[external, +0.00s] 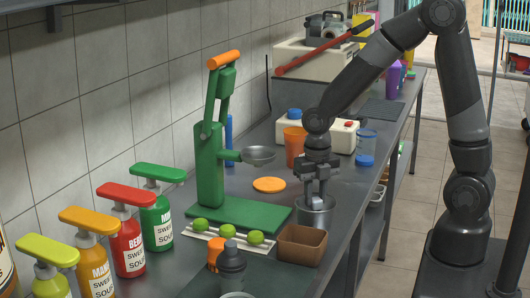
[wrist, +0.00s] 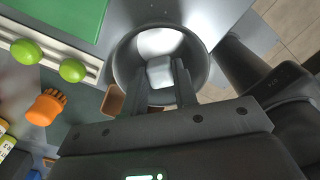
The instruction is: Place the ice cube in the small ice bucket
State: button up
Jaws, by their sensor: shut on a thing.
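The small ice bucket (external: 314,218) is a grey metal cup near the front edge of the counter, beside the green press base. In the wrist view I look down into the bucket (wrist: 121,62). My gripper (external: 317,192) points down at the bucket's mouth. In the wrist view its two fingers (wrist: 160,82) are shut on a pale ice cube (wrist: 160,70), which appears within the bucket's rim. I cannot tell how deep the cube sits. A bright whitish patch shows inside the bucket beyond the cube. The cube is hidden in the external view.
A brown square bowl (external: 301,245) stands close in front of the bucket. The green press (external: 215,150) and limes on a white tray (external: 228,232) are to the left. An orange cup (external: 295,147) and a blue-based cup (external: 366,148) stand behind.

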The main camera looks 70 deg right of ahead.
aim_at(316, 198)
jog(key=o, duration=1)
jog(key=shift+r, duration=3.55)
